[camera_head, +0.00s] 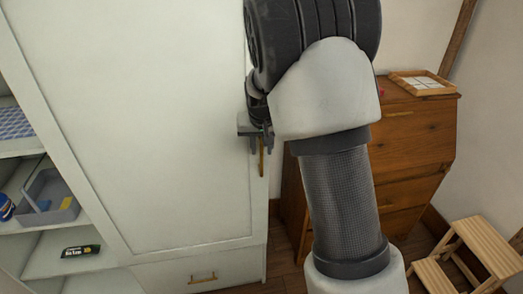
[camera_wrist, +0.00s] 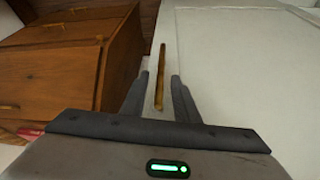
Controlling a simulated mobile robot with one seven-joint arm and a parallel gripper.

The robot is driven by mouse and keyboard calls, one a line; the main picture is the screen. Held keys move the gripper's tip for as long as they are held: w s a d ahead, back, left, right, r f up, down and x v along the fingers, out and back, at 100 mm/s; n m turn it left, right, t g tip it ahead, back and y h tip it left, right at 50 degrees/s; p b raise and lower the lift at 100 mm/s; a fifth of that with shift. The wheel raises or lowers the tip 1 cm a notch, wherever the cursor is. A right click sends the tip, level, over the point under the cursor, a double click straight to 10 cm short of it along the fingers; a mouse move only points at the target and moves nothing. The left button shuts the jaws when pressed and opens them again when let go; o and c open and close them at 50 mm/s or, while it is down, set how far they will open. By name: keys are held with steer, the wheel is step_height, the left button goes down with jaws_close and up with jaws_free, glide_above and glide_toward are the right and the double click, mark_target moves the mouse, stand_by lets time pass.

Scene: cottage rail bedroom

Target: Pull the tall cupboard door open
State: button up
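The tall cupboard door (camera_head: 150,110) is a large pale panel and looks closed in the head view. It also fills the right of the wrist view (camera_wrist: 235,60). Its brass bar handle (camera_head: 262,160) runs upright near the door's right edge. In the wrist view the handle (camera_wrist: 161,75) stands between my two fingers. My gripper (camera_head: 261,148) is at the handle's upper part, partly hidden by my arm. In the wrist view my gripper (camera_wrist: 160,85) is open, with a gap between each finger and the handle.
A wooden bureau (camera_head: 415,140) stands close on the right, with a framed tray (camera_head: 422,83) on top. A wooden step stool (camera_head: 470,255) is at lower right. Open shelves (camera_head: 60,250) hold a grey bin (camera_head: 48,196) at left. A drawer with a brass handle (camera_head: 203,279) lies below the door.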

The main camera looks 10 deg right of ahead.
steer(key=shift+x, duration=1.2)
jaws_close()
